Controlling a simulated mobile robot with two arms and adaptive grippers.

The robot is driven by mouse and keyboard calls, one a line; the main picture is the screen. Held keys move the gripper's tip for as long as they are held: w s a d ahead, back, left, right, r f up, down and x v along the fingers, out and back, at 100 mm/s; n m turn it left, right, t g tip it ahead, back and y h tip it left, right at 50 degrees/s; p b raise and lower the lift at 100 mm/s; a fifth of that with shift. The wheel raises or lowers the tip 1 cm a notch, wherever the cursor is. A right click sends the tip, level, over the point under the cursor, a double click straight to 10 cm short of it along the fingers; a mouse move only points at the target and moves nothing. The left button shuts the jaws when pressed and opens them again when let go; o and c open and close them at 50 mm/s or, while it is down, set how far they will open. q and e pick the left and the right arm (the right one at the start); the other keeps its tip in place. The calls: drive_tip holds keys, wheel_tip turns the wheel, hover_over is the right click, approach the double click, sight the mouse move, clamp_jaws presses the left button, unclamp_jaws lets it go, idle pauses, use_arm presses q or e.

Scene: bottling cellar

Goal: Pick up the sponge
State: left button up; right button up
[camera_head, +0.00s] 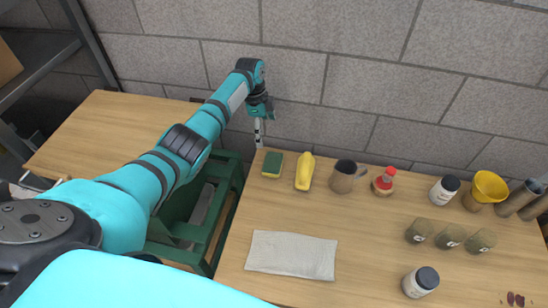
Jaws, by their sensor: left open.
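The sponge (272,164), green on top with a yellow layer, lies flat at the back left corner of the right-hand wooden table. My left gripper (258,136) points down just behind and to the left of the sponge, above the table's back left corner, close to the wall. It is open and not touching the sponge. Its fingers show small and nearly edge-on. My right gripper is not in view.
Right of the sponge stand a yellow bottle (304,172), a grey-brown mug (343,177) and a red-capped jar (384,181). A pale cloth (291,255) lies in front. Stone weights, white jars and a yellow funnel (487,189) stand right. The block wall (400,110) is close behind.

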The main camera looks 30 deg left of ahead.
use_arm(q)
drive_tip(key=b, duration=1.1)
hover_over(273, 162)
drive_tip(key=a, duration=0.1)
drive_tip(key=f, duration=1.1)
drive_tip(key=shift+s+f, duration=0.2)
drive_tip(key=f+b, duration=0.1)
drive_tip(key=b, duration=0.1)
drive_tip(key=f+b, duration=0.2)
drive_tip(key=d+f+b, duration=0.1)
drive_tip(key=f, duration=0.1)
drive_tip(key=shift+w+f+b, duration=0.25)
drive_tip(key=shift+b, duration=0.15)
drive_tip(key=shift+r, duration=0.1)
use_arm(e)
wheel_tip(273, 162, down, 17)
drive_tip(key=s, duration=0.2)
use_arm(q)
drive_tip(key=c, duration=0.4)
drive_tip(key=shift+c, duration=0.3)
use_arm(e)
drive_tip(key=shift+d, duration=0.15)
use_arm(q)
drive_tip(key=shift+c, duration=0.3)
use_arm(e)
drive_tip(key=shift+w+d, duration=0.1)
